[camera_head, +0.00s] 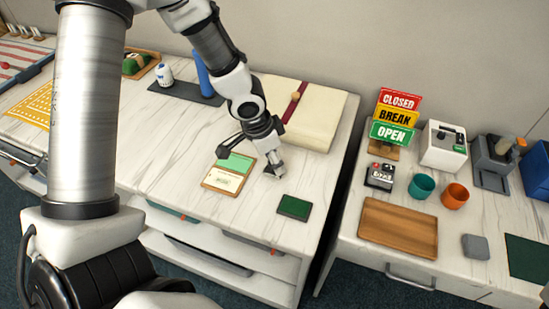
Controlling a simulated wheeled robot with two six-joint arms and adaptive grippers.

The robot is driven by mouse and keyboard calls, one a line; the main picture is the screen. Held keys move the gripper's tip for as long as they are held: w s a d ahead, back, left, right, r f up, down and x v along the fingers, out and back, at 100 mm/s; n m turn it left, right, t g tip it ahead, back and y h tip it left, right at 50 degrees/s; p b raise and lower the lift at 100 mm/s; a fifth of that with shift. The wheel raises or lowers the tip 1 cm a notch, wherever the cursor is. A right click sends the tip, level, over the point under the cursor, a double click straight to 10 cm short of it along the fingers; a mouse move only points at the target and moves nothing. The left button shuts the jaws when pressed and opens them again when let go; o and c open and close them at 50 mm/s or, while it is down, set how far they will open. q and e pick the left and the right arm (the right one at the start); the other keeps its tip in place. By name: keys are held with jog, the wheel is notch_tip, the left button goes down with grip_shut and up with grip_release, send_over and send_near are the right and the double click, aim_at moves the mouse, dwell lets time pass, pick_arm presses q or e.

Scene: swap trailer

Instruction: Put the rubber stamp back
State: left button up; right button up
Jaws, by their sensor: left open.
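My left gripper (249,160) is open over the left counter, its fingers spread wide above the far edge of a wooden-framed card (222,181). The card has a green upper half and a cream lower half with a small dark mark. A dark green pad (294,207) lies flat to the right of the card, apart from the gripper. I cannot make out the rubber stamp for certain; the gripper hides part of the counter. I see nothing clearly held between the fingers. My right gripper is not in view.
A cream box with a red band (318,118) lies behind the gripper. A blue bottle (202,74) stands on a dark mat at the back. Beyond a gap, the right counter holds a wooden tray (398,227), teal cup (421,186), orange cup (454,196) and signs (394,117).

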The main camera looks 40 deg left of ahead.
pick_arm(q)
jog(key=p+v, duration=0.2)
jog(key=v, duration=0.9)
jog(key=shift+r, duration=0.15)
